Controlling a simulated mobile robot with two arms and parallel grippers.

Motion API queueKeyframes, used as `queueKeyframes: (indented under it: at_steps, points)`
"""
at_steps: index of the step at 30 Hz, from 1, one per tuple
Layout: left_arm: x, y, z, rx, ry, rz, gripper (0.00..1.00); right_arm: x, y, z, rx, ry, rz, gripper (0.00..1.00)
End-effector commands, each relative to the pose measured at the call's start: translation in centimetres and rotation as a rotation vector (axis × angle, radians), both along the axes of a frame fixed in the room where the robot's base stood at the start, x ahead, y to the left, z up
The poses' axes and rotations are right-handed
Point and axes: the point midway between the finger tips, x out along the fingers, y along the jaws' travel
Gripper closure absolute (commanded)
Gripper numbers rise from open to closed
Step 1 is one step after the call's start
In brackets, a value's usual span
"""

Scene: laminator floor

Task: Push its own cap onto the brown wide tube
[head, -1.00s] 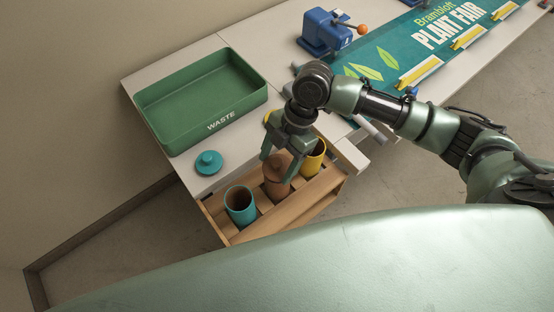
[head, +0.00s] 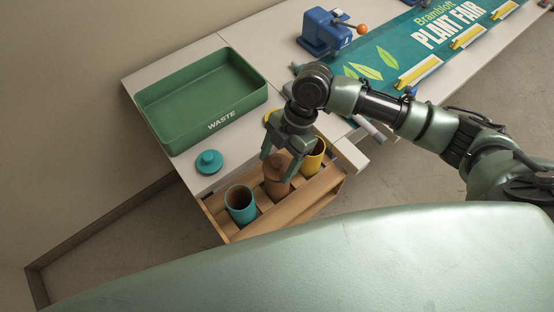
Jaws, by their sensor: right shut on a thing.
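The brown wide tube (head: 275,190) stands in the open wooden drawer, between a teal tube and a yellow tube. The brown cap (head: 277,165) sits at the top of the brown tube; whether it is fully seated I cannot tell. My right gripper (head: 281,158) points down over the brown tube, its fingers around the brown cap and shut on it. My left gripper is not in view.
The teal tube (head: 239,203) and yellow tube (head: 312,157) stand open in the drawer (head: 298,205). A teal cap (head: 208,162) lies on the table beside the green waste tray (head: 172,137). A blue clamp device (head: 320,32) and a banner (head: 440,35) are farther back.

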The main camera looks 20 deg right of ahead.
Motion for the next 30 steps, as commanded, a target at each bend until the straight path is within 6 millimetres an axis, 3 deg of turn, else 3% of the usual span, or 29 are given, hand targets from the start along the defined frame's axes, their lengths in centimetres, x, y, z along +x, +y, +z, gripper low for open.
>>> queueKeyframes:
  at_steps: [30]
  points:
    - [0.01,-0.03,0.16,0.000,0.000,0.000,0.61,0.02,0.00,-0.60,0.000,0.000,0.000,0.71]
